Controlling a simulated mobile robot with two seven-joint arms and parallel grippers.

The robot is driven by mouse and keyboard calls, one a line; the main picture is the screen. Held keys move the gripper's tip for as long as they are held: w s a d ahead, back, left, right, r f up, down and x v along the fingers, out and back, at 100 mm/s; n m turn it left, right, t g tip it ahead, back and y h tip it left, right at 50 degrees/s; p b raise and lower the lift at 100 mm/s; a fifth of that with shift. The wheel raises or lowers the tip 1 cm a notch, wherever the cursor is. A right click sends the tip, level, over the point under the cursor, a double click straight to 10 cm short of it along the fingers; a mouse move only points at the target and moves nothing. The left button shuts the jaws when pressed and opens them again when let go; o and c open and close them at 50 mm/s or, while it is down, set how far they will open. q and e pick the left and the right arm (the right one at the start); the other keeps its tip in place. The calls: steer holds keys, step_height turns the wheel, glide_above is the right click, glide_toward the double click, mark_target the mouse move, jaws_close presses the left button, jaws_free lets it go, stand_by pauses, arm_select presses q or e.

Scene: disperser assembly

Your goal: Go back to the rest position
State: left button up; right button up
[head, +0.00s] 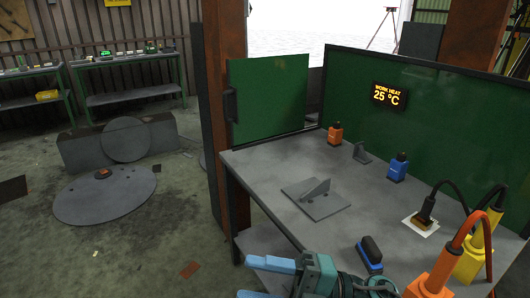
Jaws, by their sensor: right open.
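My right gripper (247,278) is at the bottom edge of the head view, in front of the near side of the grey worktable (262,172). Its two light-blue fingers point left and stand apart with nothing between them. The lower finger is partly cut off by the picture's edge. My left gripper is not in view. On the table a grey plate with an upright bracket (316,195) lies in the middle, apart from the gripper. A blue and black block-like tool (370,253) lies to the right of the gripper.
An orange tool (440,275) and a yellow tool (474,255) with cables stand at the table's right. An orange bottle-like item (335,133), a small grey bracket (361,153) and a blue one (398,167) stand farther back. Green panels border the table. Floor at left is mostly open.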

steer(key=w+d+f+m+t+h+p, duration=0.1)
steer(key=w+d+f+m+t+h, duration=0.25)
steer(key=m+t, duration=0.6)
steer(key=w+d+f+m+t+h+p, duration=0.1)
steer(key=d+f+m+t+h, duration=0.35)
steer(key=m, duration=0.75)
steer(key=s+d+f+m+g+h, duration=0.2)
steer(key=s+d+f+m+h, duration=0.1)
steer(key=f, duration=0.4)
steer(key=s+d+f+m+g+h+p, duration=0.1)
steer(key=s+d+f+m+g+h, duration=0.1)
steer(key=s+d+f+m+h, duration=0.2)
steer(key=s+f+m+h, duration=0.1)
steer(key=s+f+h, duration=0.1)
steer(key=s+f, duration=0.1)
steer(key=shift+s+f, duration=0.3)
steer(key=shift+s, duration=0.05)
